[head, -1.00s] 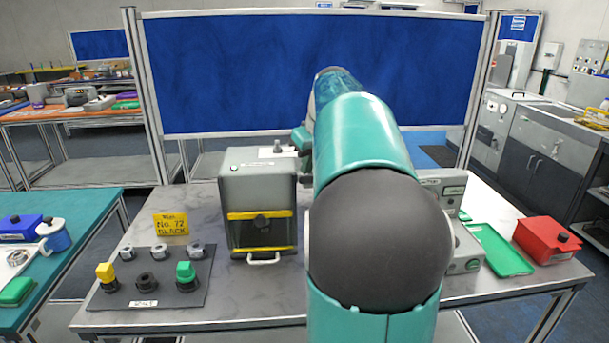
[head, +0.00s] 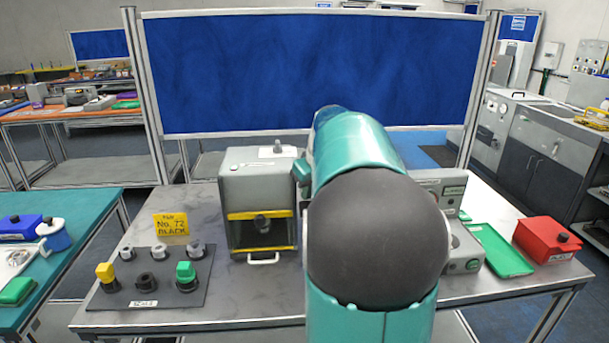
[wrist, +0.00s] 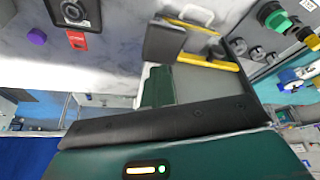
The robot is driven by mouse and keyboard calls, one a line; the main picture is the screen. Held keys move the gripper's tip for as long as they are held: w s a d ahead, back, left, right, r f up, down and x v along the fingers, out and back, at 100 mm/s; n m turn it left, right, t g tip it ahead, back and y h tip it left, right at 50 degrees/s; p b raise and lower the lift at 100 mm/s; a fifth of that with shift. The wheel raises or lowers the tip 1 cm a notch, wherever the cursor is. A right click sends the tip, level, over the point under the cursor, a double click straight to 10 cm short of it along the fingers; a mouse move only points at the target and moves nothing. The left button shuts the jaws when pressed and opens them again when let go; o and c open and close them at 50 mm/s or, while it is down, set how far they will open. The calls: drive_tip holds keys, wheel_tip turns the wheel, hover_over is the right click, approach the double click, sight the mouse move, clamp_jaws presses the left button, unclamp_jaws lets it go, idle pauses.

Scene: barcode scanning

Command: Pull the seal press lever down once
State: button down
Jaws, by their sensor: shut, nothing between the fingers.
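A grey box-shaped machine (head: 257,190) with yellow bars, a dark knob (head: 263,222) and a white front handle (head: 263,261) stands left of my arm in the head view. I cannot tell whether it is the seal press, and no lever is clearly visible. Its yellow bar (wrist: 205,57) shows at the upper right of the tilted wrist view. My gripper (wrist: 165,42) is shut and empty; its dark tip appears in front of the machine there. Contact cannot be judged. In the head view my arm hides the gripper. Another grey machine (head: 447,188) is partly hidden behind my arm.
A dark board (head: 150,295) with several knobs and a yellow sign (head: 171,224) sit at the table's left. A green tray (head: 500,250) and a red box (head: 546,240) lie at the right. A blue partition (head: 300,70) stands behind the table.

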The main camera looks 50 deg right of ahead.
drive_tip(key=shift+f, duration=0.7)
wheel_tip(320, 180, up, 11)
idle(0.5)
idle(0.3)
drive_tip(key=shift+r, duration=2)
